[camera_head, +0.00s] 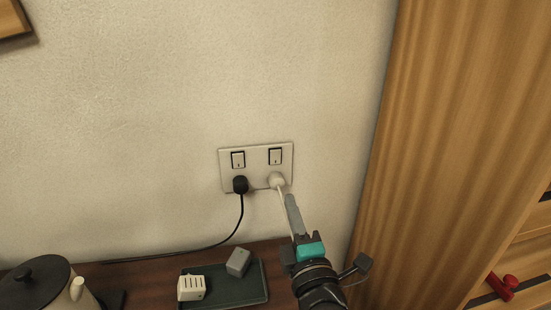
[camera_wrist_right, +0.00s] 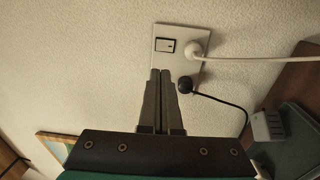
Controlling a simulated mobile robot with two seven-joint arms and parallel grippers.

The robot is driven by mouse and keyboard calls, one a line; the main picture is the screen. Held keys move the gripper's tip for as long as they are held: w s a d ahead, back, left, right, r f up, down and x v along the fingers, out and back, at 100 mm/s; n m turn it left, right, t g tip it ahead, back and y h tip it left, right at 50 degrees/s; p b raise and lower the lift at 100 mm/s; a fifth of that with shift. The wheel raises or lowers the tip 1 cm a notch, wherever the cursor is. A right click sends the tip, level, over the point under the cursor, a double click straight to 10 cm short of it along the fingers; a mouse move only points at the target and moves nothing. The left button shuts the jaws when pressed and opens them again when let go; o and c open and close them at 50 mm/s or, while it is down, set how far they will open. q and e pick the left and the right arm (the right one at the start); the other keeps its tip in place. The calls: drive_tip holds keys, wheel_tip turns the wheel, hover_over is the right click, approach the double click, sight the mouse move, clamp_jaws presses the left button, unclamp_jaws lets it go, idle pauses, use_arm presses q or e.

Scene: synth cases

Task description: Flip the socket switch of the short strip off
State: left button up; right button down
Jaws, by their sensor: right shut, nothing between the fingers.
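A white double wall socket (camera_head: 256,168) has a left rocker switch (camera_head: 238,159) above a black plug (camera_head: 240,184) and a right rocker switch (camera_head: 275,156) above a white plug (camera_head: 277,180). Black cord runs down and left along the counter; white cord drops behind my right gripper. No strip can be made out, so I cannot tell which plug is its own. My right gripper (camera_head: 290,200) is shut and empty, just below the white plug in the head view. In the right wrist view its fingertips (camera_wrist_right: 160,72) overlap the socket plate (camera_wrist_right: 176,64) and hide the switch by the black plug. My left gripper is out of view.
A dark tray (camera_head: 235,296) on the brown counter holds a white slotted block (camera_head: 191,288) and a grey block (camera_head: 238,262). A dark-lidded kettle (camera_head: 36,287) stands at left. A ribbed wooden panel (camera_head: 450,130) bounds the right. The wall above the socket is clear.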

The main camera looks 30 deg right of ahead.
drive_tip(key=p, duration=0.1)
approach(274, 154)
drive_tip(key=x, duration=0.5)
drive_tip(key=shift+w+d, duration=0.1)
drive_tip(key=shift+w, duration=0.05)
drive_tip(key=shift+x, duration=0.75)
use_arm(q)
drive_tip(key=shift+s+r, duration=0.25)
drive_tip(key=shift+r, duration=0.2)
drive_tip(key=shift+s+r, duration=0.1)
